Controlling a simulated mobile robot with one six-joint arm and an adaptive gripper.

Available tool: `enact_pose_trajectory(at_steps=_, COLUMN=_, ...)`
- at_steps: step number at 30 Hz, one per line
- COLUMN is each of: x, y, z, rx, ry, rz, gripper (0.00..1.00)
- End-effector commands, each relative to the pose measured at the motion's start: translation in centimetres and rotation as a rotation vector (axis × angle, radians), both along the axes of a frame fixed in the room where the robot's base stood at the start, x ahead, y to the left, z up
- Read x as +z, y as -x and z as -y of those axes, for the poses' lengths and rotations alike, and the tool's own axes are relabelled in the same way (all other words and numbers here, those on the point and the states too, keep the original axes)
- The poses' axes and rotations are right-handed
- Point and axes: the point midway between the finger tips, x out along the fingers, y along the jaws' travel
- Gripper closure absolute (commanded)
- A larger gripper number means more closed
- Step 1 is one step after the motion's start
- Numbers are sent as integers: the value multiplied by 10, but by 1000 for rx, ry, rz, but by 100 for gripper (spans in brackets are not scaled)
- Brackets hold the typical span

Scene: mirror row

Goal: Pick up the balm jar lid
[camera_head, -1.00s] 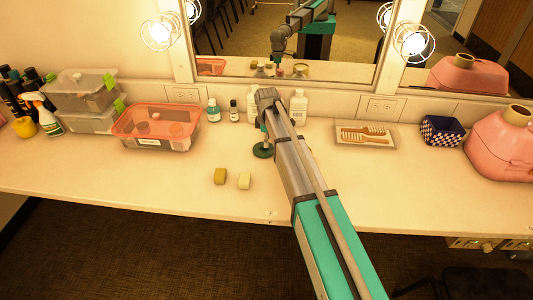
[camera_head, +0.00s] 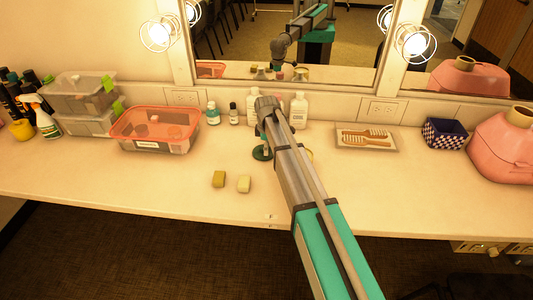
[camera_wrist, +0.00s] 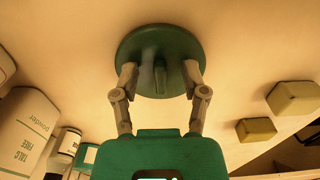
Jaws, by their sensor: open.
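The balm jar lid looks to be the dark green round disc with a raised grip at its middle (camera_wrist: 160,42). It lies on the counter and fills the top middle of the wrist view. In the head view the green disc (camera_head: 261,156) shows just below the end of my arm. My gripper (camera_wrist: 160,76) is open. Its two fingertips are on either side of the raised grip, with gaps between, over the disc's near part. Whether the fingertips touch the disc cannot be told. In the head view my arm hides most of the gripper.
Two yellowish blocks (camera_head: 218,179) (camera_head: 244,184) lie left of the disc. White bottles (camera_head: 299,110) stand behind it; a powder bottle (camera_wrist: 25,130) shows in the wrist view. A yellow-rimmed thing (camera_head: 309,154) peeks out right of my arm. The front counter is mostly clear.

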Motion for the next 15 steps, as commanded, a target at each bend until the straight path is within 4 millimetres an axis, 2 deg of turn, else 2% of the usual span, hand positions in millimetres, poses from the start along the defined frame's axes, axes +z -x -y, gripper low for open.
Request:
enact_pose_trajectory(at_steps=2, x=0, y=0, z=0, rx=0, ry=0, rz=0, gripper=47)
enact_pose_trajectory(at_steps=10, x=0, y=0, z=0, rx=0, ry=0, rz=0, gripper=97)
enact_pose_trajectory(at_steps=11, x=0, y=0, z=0, rx=0, ry=0, rz=0, gripper=100)
enact_pose_trajectory(at_steps=15, x=0, y=0, z=0, rx=0, ry=0, rz=0, gripper=100)
